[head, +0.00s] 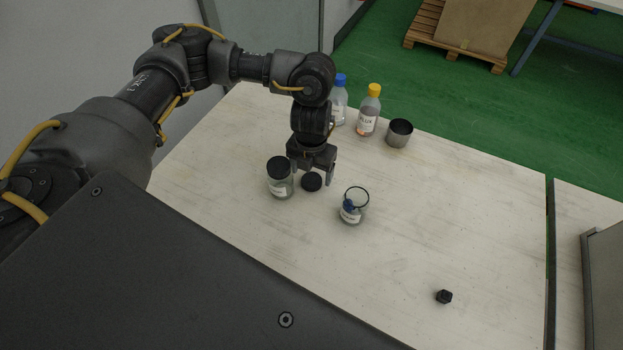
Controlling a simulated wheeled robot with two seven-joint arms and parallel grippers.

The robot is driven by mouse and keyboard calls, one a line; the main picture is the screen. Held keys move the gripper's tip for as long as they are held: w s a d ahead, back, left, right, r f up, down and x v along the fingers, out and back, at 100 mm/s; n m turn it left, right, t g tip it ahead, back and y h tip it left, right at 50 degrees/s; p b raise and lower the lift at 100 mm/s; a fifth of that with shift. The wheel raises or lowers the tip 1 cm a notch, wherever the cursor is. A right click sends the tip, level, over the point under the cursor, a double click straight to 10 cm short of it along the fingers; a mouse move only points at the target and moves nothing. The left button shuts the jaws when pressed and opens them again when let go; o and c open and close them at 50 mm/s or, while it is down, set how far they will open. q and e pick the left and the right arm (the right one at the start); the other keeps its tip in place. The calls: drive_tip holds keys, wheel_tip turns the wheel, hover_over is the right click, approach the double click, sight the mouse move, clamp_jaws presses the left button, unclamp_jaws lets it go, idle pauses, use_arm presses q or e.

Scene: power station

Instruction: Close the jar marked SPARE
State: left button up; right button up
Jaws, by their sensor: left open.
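An open glass jar (354,207) stands upright on the table in the head view, with a white label and something blue inside. I cannot read its label surely. A second jar (280,180) to its left has a black lid on; its label is too small to read. A loose black lid (312,182) lies flat on the table between the two jars. My left gripper (312,173) points down over the loose lid, open, with its fingers on either side of it. I cannot tell whether they touch it. My right gripper is not in view.
A blue-capped bottle (340,100), a yellow-capped bottle (368,112) and a metal cup (399,133) stand at the table's far edge. A small black nut-like piece (444,296) lies at the right front.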

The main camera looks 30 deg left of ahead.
use_arm(q)
wheel_tip(320, 180, down, 2)
drive_tip(key=shift+f, duration=0.2)
drive_tip(key=shift+c, duration=0.2)
drive_tip(key=c, duration=1)
drive_tip(key=shift+r, duration=0.1)
drive_tip(key=shift+r, duration=0.5)
wheel_tip(320, 180, up, 2)
drive_tip(key=shift+r, duration=0.15)
drive_tip(key=shift+s+d+r+b, duration=0.65)
drive_tip(key=shift+s+d+r, duration=4.15)
drive_tip(key=shift+s+d, duration=0.2)
